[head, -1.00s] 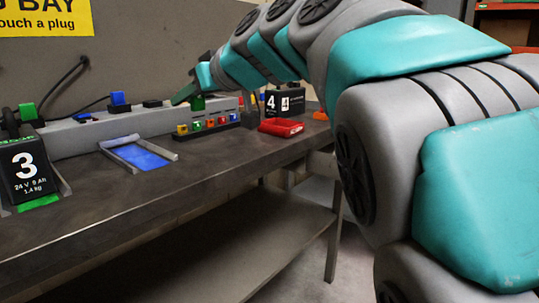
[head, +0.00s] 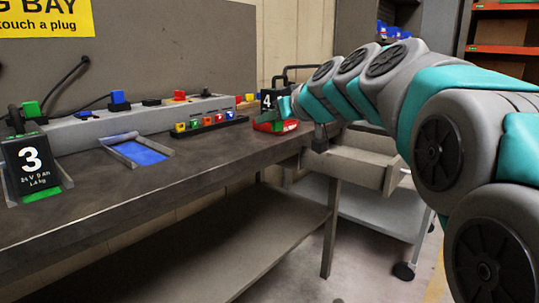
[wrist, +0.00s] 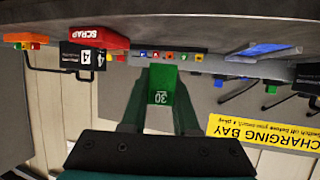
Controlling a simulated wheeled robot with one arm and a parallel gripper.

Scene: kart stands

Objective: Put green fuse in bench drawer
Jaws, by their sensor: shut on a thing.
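The green fuse (wrist: 162,84), marked 30, is between the two dark green fingers of my gripper (wrist: 160,98) in the wrist view, which is upside down. My gripper is shut on it. In the head view my gripper (head: 287,107) is above the far right part of the bench, in front of the red scrap tray (head: 264,127) and the black number 4 battery. A small bit of green shows there against the red. A pale grey open-topped drawer (head: 356,170) shows below and right of my gripper, partly hidden by my arm; its floor is not clearly seen.
A rack of coloured fuses (head: 210,123) stands left of the tray. A grey charging strip (head: 85,133), a blue-floored holder (head: 138,153) and the number 3 battery (head: 31,163) are further left. The bench's front middle (head: 150,185) is clear.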

